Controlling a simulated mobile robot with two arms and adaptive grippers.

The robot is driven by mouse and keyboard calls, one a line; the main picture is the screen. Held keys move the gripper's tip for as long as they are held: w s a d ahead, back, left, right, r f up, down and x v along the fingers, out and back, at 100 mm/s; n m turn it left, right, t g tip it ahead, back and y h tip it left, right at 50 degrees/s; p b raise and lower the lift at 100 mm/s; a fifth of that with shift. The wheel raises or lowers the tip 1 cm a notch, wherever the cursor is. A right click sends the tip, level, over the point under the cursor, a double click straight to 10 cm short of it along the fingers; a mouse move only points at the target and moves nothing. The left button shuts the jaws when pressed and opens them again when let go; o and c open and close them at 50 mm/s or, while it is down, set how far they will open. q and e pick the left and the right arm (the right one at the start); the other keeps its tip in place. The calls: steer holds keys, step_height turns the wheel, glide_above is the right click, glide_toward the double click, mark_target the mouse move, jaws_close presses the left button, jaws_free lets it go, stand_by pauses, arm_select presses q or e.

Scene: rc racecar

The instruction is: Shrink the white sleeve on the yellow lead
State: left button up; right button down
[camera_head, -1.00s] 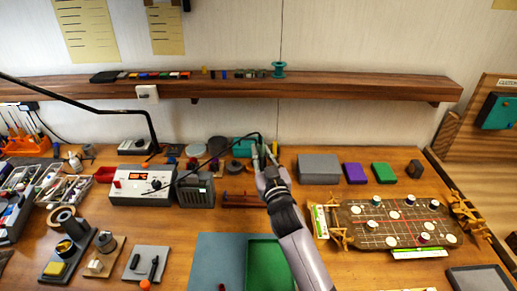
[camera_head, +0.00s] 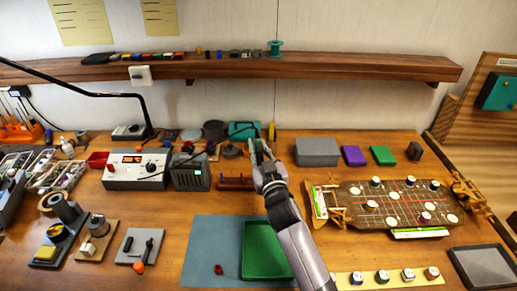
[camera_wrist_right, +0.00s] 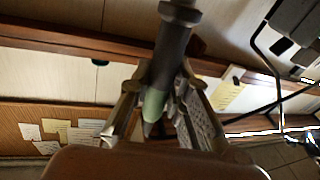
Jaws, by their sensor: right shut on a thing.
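My right gripper (camera_head: 258,150) is raised over the middle of the bench, its fingers toward the back wall. In the right wrist view its fingers (camera_wrist_right: 162,85) are shut on a dark round handpiece (camera_wrist_right: 174,42) with a grey-green part between the fingers. A thin dark cable runs from near the white control box (camera_head: 137,169) toward the gripper. I cannot make out the white sleeve or the yellow lead; both are too small or hidden. A low reddish-brown stand (camera_head: 234,183) is just left of the gripper. My left gripper is not in view.
A green tray (camera_head: 265,252) on a blue-grey mat (camera_head: 207,245) lies in front. A wooden shelf (camera_head: 330,66) spans the back wall.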

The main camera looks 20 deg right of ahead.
mark_target(258, 133)
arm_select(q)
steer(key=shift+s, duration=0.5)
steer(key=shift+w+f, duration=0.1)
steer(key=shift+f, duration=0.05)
arm_select(e)
steer(key=shift+f, duration=0.1)
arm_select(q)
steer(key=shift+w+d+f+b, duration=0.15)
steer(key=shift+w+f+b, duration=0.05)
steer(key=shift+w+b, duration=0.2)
arm_select(e)
steer(key=shift+f, duration=0.3)
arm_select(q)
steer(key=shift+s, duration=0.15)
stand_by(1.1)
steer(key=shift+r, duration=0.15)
arm_select(e)
steer(key=shift+r, duration=0.1)
stand_by(2.3)
steer(key=r+p, duration=0.4)
steer(key=s+r+p, duration=0.1)
steer(key=r+p, duration=0.2)
steer(key=shift+a, duration=0.15)
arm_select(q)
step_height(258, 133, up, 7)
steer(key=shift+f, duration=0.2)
arm_select(e)
steer(key=shift+s, duration=0.1)
steer(key=shift+f, duration=0.1)
